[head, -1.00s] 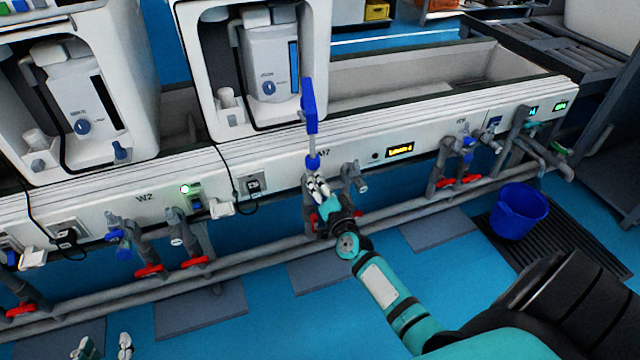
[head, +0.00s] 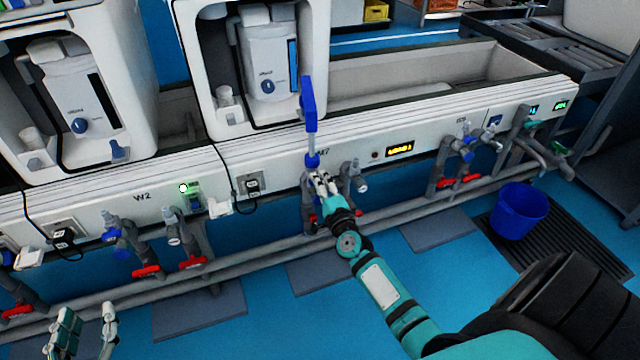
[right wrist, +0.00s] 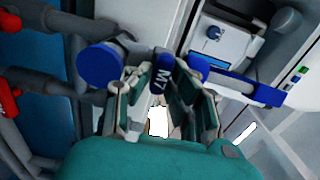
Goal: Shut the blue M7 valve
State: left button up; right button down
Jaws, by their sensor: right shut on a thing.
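In the head view my right gripper (head: 322,182) is at the pipework under the M7 label and hides most of the valve. A blue upright lever (head: 310,110) stands just above the gripper, and its side shows in the right wrist view (right wrist: 240,83). My left gripper (head: 86,330) is at the bottom left, empty, with its fingers apart, away from the pipes.
Red-handled valves (head: 147,271) line the pipes on the left, and more red handles (head: 458,181) are on the right. A grey pipe (head: 250,260) runs along the bench front. A blue bucket (head: 518,212) stands on the right.

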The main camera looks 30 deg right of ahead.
jog(key=shift+f, duration=0.1)
dwell(0.3)
jog(key=c, duration=1.2)
grip_release()
jog(key=shift+s, duration=0.1)
jog(key=shift+c, duration=0.2)
